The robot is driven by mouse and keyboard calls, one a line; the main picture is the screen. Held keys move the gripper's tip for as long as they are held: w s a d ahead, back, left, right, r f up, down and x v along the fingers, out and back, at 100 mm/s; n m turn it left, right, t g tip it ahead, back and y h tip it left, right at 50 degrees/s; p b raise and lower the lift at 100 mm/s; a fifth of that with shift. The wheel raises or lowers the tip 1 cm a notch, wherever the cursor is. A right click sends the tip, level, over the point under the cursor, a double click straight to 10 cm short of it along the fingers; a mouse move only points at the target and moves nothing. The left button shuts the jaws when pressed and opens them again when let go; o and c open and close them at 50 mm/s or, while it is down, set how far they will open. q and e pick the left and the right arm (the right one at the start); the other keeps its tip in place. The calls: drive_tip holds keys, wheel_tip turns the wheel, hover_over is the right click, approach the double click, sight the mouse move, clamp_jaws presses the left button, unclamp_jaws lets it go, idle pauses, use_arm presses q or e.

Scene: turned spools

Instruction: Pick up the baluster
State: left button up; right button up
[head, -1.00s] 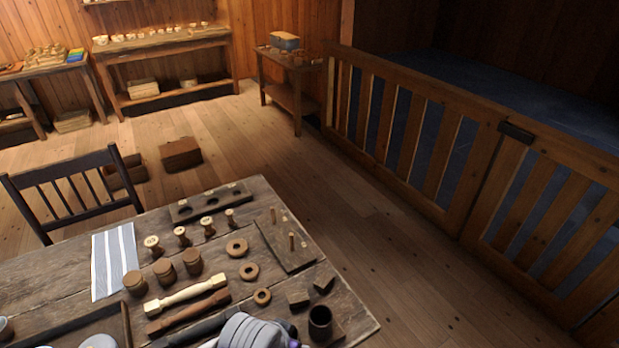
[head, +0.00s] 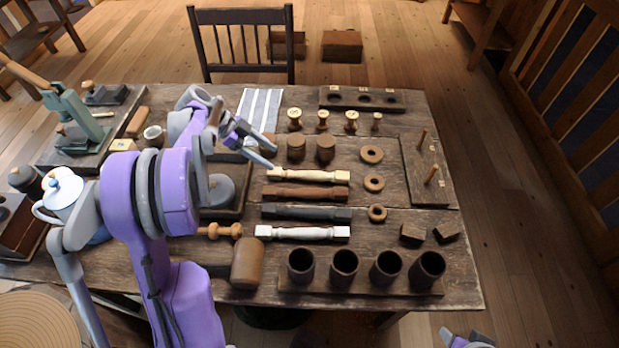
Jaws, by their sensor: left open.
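Several balusters lie side by side on the dark wooden table: a cream one (head: 308,176), a reddish-brown one (head: 305,193), a dark grey one (head: 306,212) and a white one (head: 303,233). All have square ends and turned middles, and lie roughly left to right. My left gripper (head: 267,155) is open and empty. Its fingertips are just up and left of the cream baluster's left end, apart from it as far as I can tell. Part of my right arm's end (head: 468,341) shows at the bottom edge, its jaws unclear.
A rack of dark cups (head: 345,281) stands at the front edge and a wooden mallet (head: 247,262) beside it. Wooden rings (head: 373,183), a peg board (head: 428,172) and small blocks (head: 412,234) lie right of the balusters. Turned knobs (head: 323,120) and round pots (head: 325,149) stand behind them.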

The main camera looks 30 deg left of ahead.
sight(293, 172)
use_arm(q)
drive_tip(key=shift+a+f, duration=0.2)
drive_tip(key=shift+a, duration=0.1)
drive_tip(key=shift+w+d+f, duration=0.15)
drive_tip(key=shift+d+f, duration=0.05)
drive_tip(key=shift+f, duration=0.05)
drive_tip(key=x, duration=0.4)
drive_tip(key=shift+w+d+f, duration=0.15)
drive_tip(key=shift+d+f, duration=0.05)
drive_tip(key=b+x, duration=0.1)
drive_tip(key=x, duration=0.4)
drive_tip(key=shift+w+f, duration=0.1)
drive_tip(key=shift+f, duration=0.15)
drive_tip(key=shift+a, duration=0.1)
clamp_jaws()
